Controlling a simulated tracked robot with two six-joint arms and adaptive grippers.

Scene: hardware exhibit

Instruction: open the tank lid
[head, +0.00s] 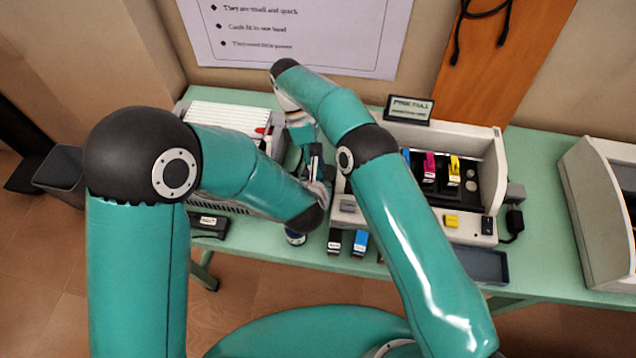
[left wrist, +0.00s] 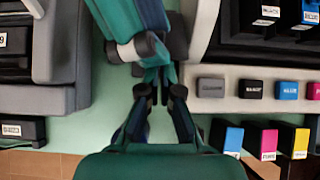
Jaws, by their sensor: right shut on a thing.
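The beige ink-tank printer (head: 495,165) stands on the green table, its bay open to view with coloured tanks (head: 430,170) inside. A grey tab (head: 515,193) sticks out on its right side. A similar grey tab (left wrist: 178,42) shows at its left edge in the left wrist view. My right gripper (head: 316,165) is at the printer's left edge and appears shut on that left tab; the fingers partly hide the contact. My left gripper (left wrist: 161,92) is just in front of it, its fingers close together and its tips cluttered by my right gripper. I cannot make out which part is the lid.
Small ink cartridges (head: 360,243) stand along the printer's front. Another printer (head: 215,115) stands at the left and a further machine (head: 600,210) at the right. A sign (head: 409,108) stands behind. My arms cross close together.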

